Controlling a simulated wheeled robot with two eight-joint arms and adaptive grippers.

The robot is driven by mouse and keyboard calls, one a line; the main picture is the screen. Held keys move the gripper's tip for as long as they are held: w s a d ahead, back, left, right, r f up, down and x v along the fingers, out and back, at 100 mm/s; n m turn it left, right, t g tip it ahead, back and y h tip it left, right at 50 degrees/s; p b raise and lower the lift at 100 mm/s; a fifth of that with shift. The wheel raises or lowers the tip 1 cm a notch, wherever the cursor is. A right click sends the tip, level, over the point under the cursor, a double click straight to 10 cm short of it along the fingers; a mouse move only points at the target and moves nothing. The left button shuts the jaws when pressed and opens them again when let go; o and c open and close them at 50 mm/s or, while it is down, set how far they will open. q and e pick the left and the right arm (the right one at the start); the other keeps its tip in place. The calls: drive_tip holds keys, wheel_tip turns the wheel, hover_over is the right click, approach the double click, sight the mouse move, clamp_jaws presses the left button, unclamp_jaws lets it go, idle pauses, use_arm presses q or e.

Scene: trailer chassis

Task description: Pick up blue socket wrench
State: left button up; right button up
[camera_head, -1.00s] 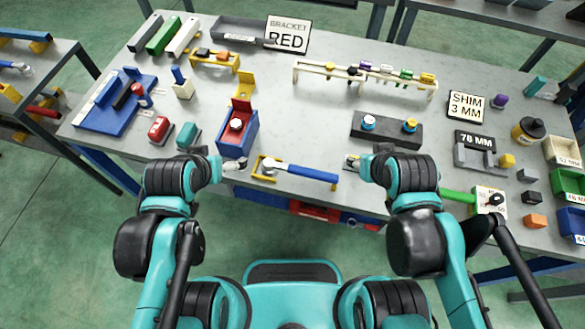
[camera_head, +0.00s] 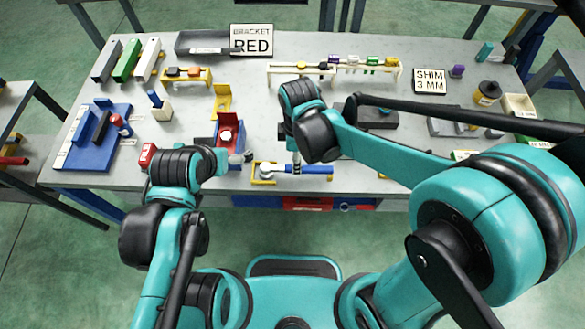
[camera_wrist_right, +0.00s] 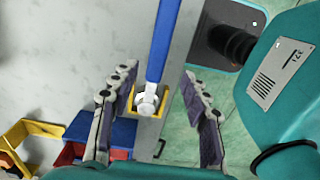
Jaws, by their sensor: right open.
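The blue socket wrench (camera_head: 318,169) lies near the front edge of the table, with its silver head (camera_head: 268,172) at the yellow holder (camera_head: 257,178). My right gripper (camera_head: 294,166) is over the wrench, partly hidden by my own arm. In the right wrist view my right gripper (camera_wrist_right: 159,80) is open. The wrench's blue handle (camera_wrist_right: 164,40) and silver head (camera_wrist_right: 148,101) show between its fingers, and I see no grip on it. My left gripper (camera_head: 242,157) is left of the wrench, near the red-and-blue box; its opening is too small to judge.
A blue box with a red inside (camera_head: 229,135) and a yellow bracket (camera_head: 222,100) stand left of the wrench. A long rack (camera_head: 285,68) stands behind. The table's front edge is close to the wrench. My right arm covers much of the table's right side.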

drive_tip(key=f+b, duration=0.1)
drive_tip(key=f, duration=0.2)
drive_tip(key=f+b, duration=0.1)
drive_tip(key=f, duration=0.2)
drive_tip(key=shift+w+a+f, duration=0.15)
drive_tip(key=shift+w+f, duration=0.05)
drive_tip(key=shift+f, duration=0.1)
clamp_jaws()
